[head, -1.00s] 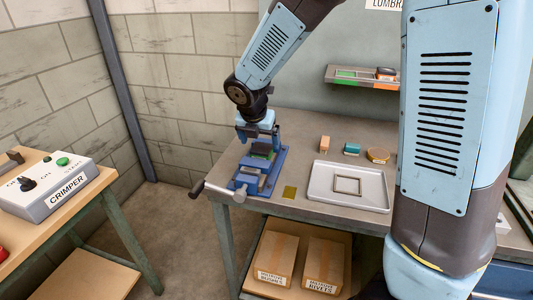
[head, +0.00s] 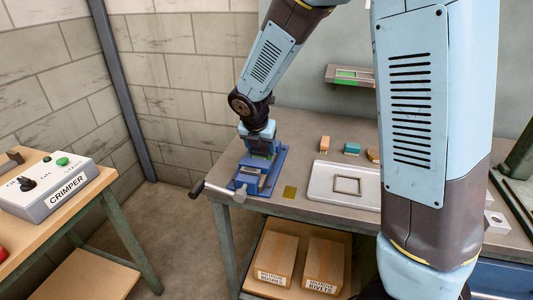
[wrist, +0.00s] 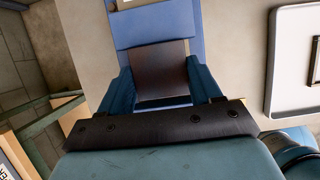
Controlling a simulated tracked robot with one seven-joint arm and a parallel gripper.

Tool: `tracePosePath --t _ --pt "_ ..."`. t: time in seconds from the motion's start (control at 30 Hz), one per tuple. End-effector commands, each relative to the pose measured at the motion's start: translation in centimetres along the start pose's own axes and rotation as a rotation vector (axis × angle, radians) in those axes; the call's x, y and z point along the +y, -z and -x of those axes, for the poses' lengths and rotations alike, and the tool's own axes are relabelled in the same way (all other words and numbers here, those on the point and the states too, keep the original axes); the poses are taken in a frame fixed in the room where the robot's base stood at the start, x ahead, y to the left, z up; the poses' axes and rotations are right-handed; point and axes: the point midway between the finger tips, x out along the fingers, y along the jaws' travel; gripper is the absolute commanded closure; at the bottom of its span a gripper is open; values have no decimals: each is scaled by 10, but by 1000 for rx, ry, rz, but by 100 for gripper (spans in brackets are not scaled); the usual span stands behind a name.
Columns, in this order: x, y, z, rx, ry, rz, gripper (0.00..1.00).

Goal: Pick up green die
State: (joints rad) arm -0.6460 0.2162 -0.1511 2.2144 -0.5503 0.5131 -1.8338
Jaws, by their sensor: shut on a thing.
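My gripper (head: 260,148) points down over the vise and is shut on the die. In the wrist view the two teal fingers (wrist: 160,88) stand on either side of a dark brown block face (wrist: 160,68), which looks like the top of the held die. I cannot tell whether the die still touches the vise.
A grey tray (head: 318,191) with a square frame, a brass plate (head: 290,192), an orange block (head: 325,143) and a teal block (head: 352,149) lie to the right. My arm hides part of the table. A crimper box (head: 60,190) stands on the left bench.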

Motion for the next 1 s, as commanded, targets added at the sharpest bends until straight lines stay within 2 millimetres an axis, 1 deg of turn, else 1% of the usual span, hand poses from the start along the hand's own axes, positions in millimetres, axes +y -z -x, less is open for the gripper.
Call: tracePosePath --t 0.03,0.07,0.57,0.6,0.87,1.0 --pt "0 0 0 0 1 0 48" --pt "0 0 0 0 1 0 50" --pt "0 0 0 0 1 0 98" --pt "0 0 0 -1 0 0 100" --pt "0 -1 2 -1 -1 0 100" --pt "1 -6 12 -4 -4 -2 100"
